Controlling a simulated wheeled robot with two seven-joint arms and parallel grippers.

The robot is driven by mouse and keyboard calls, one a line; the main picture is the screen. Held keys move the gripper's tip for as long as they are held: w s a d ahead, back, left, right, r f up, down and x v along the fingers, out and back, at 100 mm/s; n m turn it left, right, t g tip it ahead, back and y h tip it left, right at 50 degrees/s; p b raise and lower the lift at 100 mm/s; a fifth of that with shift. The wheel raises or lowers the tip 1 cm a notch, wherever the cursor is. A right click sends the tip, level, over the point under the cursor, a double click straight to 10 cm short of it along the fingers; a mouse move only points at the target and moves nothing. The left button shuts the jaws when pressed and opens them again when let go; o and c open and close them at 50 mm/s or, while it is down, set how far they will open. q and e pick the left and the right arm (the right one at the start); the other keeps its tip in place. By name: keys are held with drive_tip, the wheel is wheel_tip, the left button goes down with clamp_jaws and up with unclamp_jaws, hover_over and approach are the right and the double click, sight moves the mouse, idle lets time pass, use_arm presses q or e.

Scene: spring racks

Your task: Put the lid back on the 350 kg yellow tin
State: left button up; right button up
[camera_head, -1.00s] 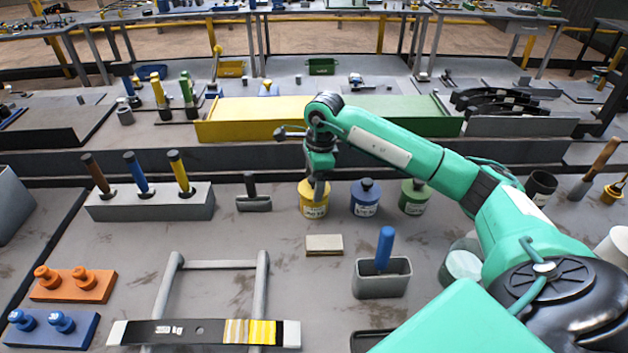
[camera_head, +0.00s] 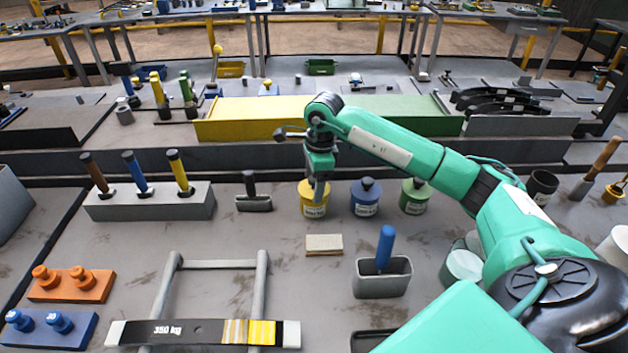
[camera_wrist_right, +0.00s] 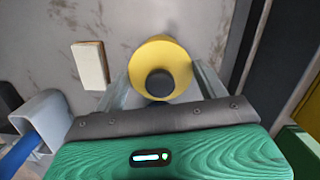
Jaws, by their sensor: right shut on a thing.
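The yellow tin (camera_head: 313,209) stands on the bench below my right gripper (camera_head: 318,190), with a pale label on its front. In the right wrist view a yellow lid (camera_wrist_right: 160,60) with a dark round knob (camera_wrist_right: 160,83) shows between the two fingers of my right gripper (camera_wrist_right: 162,85). The gripper is shut on the lid's knob. The lid appears to be at the tin's top; whether it is fully seated I cannot tell. A leaf spring (camera_head: 200,333) marked 350 kg, with yellow bands, lies across a grey rack at the front. My left gripper is not in view.
A blue tin (camera_head: 365,200) and a green tin (camera_head: 414,199) stand just right of the yellow tin. A beige block (camera_head: 324,244) lies in front, and a grey holder with a blue handle (camera_head: 383,278) stands nearer. A block with three handled tools (camera_head: 150,206) is at left.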

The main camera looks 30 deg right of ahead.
idle(0.3)
idle(0.6)
drive_tip(key=o, duration=1.1)
drive_tip(key=shift+c, duration=0.2)
drive_tip(key=shift+r, duration=0.1)
drive_tip(key=shift+r+p, duration=1.6)
drive_tip(key=shift+r, duration=1.85)
